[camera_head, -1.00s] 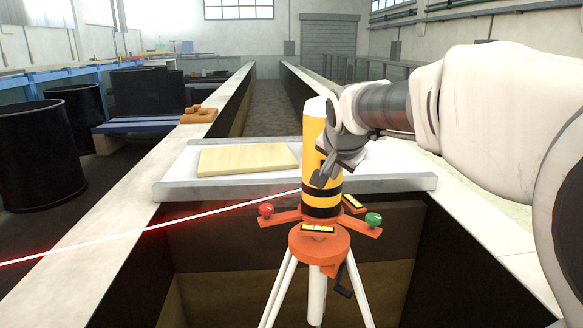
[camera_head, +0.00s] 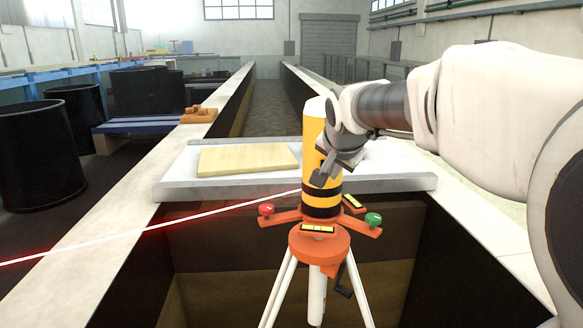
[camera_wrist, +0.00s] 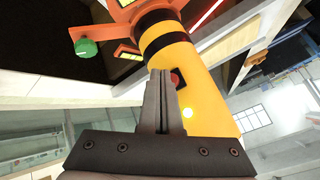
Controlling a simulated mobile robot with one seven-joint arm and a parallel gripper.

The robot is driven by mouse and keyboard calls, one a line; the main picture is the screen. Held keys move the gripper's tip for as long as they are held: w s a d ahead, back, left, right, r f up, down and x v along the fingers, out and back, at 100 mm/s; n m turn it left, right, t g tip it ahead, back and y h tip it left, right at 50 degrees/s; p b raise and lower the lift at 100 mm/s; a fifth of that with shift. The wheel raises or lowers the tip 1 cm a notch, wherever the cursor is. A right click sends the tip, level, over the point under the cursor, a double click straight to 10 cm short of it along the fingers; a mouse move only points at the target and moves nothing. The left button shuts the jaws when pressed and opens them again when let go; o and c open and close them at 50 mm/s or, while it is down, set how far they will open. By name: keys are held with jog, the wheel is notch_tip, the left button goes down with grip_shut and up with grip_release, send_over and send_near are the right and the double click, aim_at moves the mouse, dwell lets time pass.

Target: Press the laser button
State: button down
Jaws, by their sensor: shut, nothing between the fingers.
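The laser is a yellow cylinder with black bands (camera_head: 322,207), standing upright on an orange tripod head (camera_head: 320,243). A red beam (camera_head: 150,228) runs from it to the left. My gripper (camera_head: 320,181) is shut and empty at the laser's side. In the wrist view its closed fingertips (camera_wrist: 160,73) are just left of the red button; I cannot tell whether they touch it.
The tripod head has a red knob (camera_head: 266,210) and a green knob (camera_head: 373,219) on its arms. Behind the laser, a pale wooden board (camera_head: 248,158) lies on a white tray (camera_head: 190,190) across the flume. Black bins (camera_head: 40,155) stand at left.

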jog(key=shift+w, duration=0.35)
jog(key=shift+w, duration=0.4)
dwell(0.6)
jog(key=shift+s, duration=0.1)
jog(key=shift+s+b, duration=0.45)
jog(key=shift+s, duration=0.3)
jog(key=shift+s, duration=0.1)
jog(key=shift+s+b, duration=1.3)
jog(key=shift+s, duration=1.1)
